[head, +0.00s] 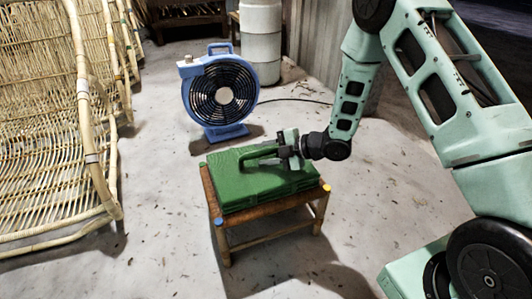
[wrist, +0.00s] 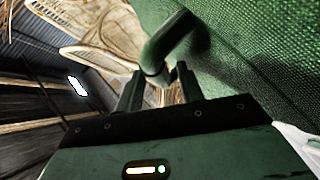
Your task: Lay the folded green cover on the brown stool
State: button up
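The folded green cover (head: 250,181) lies flat on the brown stool (head: 271,218), like a thick slab covering most of its woven seat. A green loop handle (head: 258,152) stands up from the cover. My gripper (head: 287,152) is at the right end of this handle, just above the cover. In the wrist view, the handle (wrist: 168,45) runs between the two close-set fingers of my gripper (wrist: 158,85), which appear shut on it. The cover's green weave (wrist: 262,50) fills the upper right there. The exact finger contact is partly hidden.
A blue fan (head: 222,92) stands on the floor behind the stool, with a white drum (head: 261,42) further back. Rattan frames (head: 60,130) line the left side. A dark cable (head: 298,100) lies on the floor. Floor to the stool's left and front is clear.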

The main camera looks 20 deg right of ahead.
jog(key=p+v, duration=0.5)
jog(key=v, duration=0.6)
jog(key=shift+s+d+r, duration=0.15)
jog(key=shift+d+r, duration=0.05)
jog(key=shift+r, duration=0.1)
jog(key=a+r+m+g+h, duration=0.2)
jog(key=a+r+m+h, duration=0.5)
jog(key=a, duration=0.3)
jog(key=s+a+r+m+g+h, duration=0.1)
jog(key=s+a+r+m+g, duration=0.1)
jog(key=s, duration=0.7)
jog(key=s+a+r+m+g+h, duration=0.1)
jog(key=s+r+m, duration=0.3)
jog(key=s, duration=0.5)
jog(key=s+a+r+m+g+h, duration=0.1)
jog(key=s+a+r+m+g, duration=0.1)
jog(key=s, duration=0.8)
jog(key=shift+a+r+m+g, duration=0.4)
jog(key=shift+a+r+g, duration=0.05)
jog(key=shift+r+g, duration=0.15)
notch_tip(320, 180, up, 47)
jog(key=p, duration=4.6)
jog(key=shift+f+p, duration=0.2)
jog(key=shift+p, duration=0.2)
